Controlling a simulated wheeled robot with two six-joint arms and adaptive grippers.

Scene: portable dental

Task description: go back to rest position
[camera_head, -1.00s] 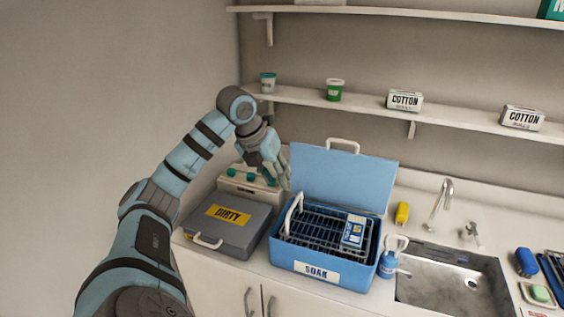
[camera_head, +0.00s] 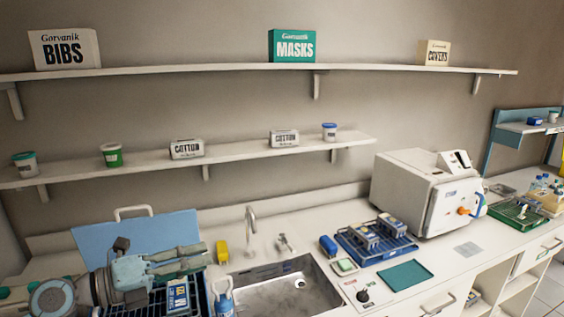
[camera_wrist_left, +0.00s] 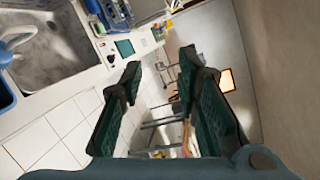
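My left gripper (camera_head: 201,256) is at the lower left of the head view, in front of the blue box with its raised blue lid (camera_head: 142,238). Its fingers point right and hide much of the box. In the left wrist view its two dark fingers (camera_wrist_left: 160,64) stand apart with nothing between them, so it is open and empty. A dark rack (camera_head: 196,303) with a blue-and-yellow pack (camera_head: 177,296) shows below the gripper. My right gripper is in neither view.
A blue spray bottle (camera_head: 223,297), a yellow item (camera_head: 222,252) and the sink (camera_head: 285,293) with its faucet (camera_head: 251,220) are right of the gripper. A blue tray (camera_head: 372,253) and a white machine (camera_head: 425,190) stand further right. Shelves (camera_head: 250,69) run above.

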